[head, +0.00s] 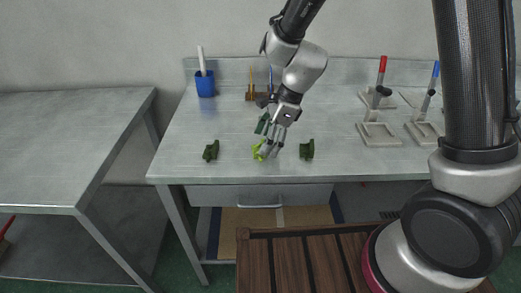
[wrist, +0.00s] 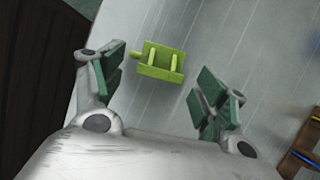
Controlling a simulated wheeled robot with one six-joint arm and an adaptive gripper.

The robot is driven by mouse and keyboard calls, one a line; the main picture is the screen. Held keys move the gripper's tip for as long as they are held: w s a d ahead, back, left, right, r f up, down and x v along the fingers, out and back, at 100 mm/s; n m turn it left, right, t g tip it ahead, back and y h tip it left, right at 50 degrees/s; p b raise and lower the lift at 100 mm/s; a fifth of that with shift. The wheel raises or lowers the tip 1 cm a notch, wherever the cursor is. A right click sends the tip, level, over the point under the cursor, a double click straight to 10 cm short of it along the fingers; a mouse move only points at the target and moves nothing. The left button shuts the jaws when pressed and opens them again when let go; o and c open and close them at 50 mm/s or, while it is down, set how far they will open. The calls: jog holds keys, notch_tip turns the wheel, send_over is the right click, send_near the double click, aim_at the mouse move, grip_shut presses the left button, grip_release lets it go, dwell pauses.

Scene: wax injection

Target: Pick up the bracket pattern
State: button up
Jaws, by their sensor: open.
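A bright lime-green pattern (head: 259,151), which looks like the bracket pattern, lies on the metal bench near its front edge. In the wrist view the lime-green pattern (wrist: 159,71) shows a flat plate, two upright lugs and a short peg at one side. My gripper (head: 269,139) is just above it, pointing down. In the wrist view my gripper (wrist: 160,80) is open, with one finger on each side of the pattern and clear gaps to both. Nothing is between the pads that they touch.
Dark green patterns stand left (head: 211,150) and right (head: 307,149) of it. Behind are a blue cup (head: 205,84) and a brown tool rack (head: 252,96). Grey clamp fixtures (head: 379,134) with red and blue handles stand at right. The left table (head: 65,135) is bare.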

jog(key=shift+a+f, duration=0.2)
jog(key=shift+f, duration=0.4)
jog(key=c, duration=1)
notch_tip(320, 180, up, 10)
